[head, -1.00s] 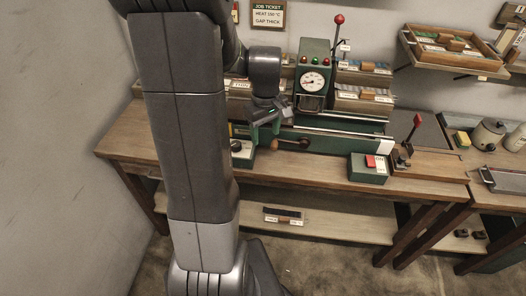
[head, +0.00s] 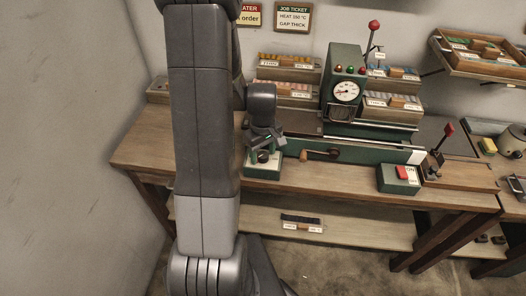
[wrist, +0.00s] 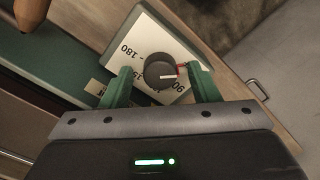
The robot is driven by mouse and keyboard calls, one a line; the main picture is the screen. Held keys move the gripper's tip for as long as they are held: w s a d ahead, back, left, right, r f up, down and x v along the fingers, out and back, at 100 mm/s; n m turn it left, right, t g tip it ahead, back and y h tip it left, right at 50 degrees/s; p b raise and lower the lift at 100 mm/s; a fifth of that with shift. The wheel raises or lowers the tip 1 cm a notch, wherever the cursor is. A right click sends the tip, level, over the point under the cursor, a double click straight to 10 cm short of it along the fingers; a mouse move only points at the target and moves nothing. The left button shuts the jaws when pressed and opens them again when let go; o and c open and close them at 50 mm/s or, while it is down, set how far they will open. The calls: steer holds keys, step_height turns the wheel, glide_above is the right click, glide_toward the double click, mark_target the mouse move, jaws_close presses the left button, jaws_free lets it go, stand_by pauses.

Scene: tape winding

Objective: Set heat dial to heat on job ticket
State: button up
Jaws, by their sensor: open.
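The heat dial is a round black knob (wrist: 160,71) with a pale pointer line, on a white scale plate (wrist: 140,45) in the wrist view. Printed numbers 180 and 90 show on the plate; others are partly hidden. My gripper (wrist: 163,88) is open, with one green finger on each side of the knob. I cannot tell whether the fingers touch it. In the head view my gripper (head: 262,150) is over the green dial box (head: 262,173) at the bench's front left. The job ticket (head: 293,18) on the wall reads HEAT 150 °C, GAP THICK.
A wooden crank handle (head: 308,155) is right of the dial box. A green machine with a gauge (head: 346,91) stands behind. A box with a red switch (head: 402,173) and a red-knobbed lever (head: 449,130) are further right. Bench wood (head: 340,178) between the boxes is clear.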

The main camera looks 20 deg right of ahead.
steer(key=c, duration=1)
steer(key=shift+o, duration=0.2)
